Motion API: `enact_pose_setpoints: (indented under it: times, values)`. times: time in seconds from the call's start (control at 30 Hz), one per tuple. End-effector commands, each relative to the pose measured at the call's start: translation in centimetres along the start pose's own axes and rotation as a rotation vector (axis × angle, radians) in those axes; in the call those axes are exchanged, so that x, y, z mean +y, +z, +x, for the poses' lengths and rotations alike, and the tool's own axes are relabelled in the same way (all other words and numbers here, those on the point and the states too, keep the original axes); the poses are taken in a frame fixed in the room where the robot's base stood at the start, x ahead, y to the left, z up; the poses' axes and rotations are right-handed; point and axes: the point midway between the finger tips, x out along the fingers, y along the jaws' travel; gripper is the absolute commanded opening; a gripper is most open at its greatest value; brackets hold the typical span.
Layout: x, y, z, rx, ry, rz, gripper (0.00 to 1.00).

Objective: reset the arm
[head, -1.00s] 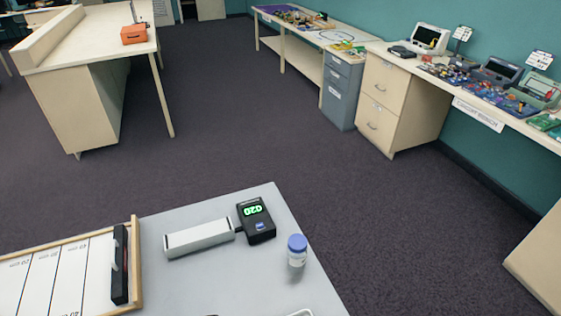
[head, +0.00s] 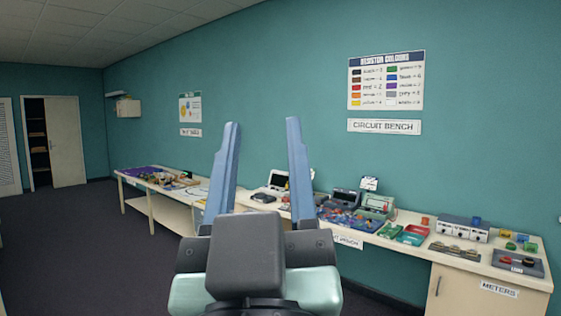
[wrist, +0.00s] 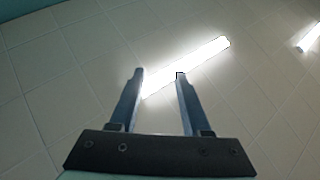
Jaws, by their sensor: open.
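My gripper (head: 262,135) is raised in the middle of the head view, its two blue fingers pointing up and spread apart. Nothing is between the fingers. In the wrist view the gripper (wrist: 159,77) also shows open and empty, in front of the ceiling (wrist: 70,60) and a bright ceiling light (wrist: 205,57). The gripper hides part of the circuit bench behind it in the head view.
A resistor colours poster (head: 385,80) hangs above. Open dark floor (head: 90,240) lies at the left. A cupboard (head: 65,140) stands at the far left.

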Motion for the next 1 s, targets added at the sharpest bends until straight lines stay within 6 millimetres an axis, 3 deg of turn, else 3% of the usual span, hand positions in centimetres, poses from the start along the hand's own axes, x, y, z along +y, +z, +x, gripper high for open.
enact_pose_setpoints:
  times: [0.03,0.1,0.2,1.0]
  values:
    - [1.0,-2.0,-0.1,0.061,0.02,0.031,0.48]
    - [1.7,-3.7,-0.4,0.116,0.033,0.066,0.48]
    - [2.2,-4.8,-0.6,0.151,0.04,0.089,0.48]
    - [2.1,-4.7,-0.5,0.149,0.039,0.091,0.48]
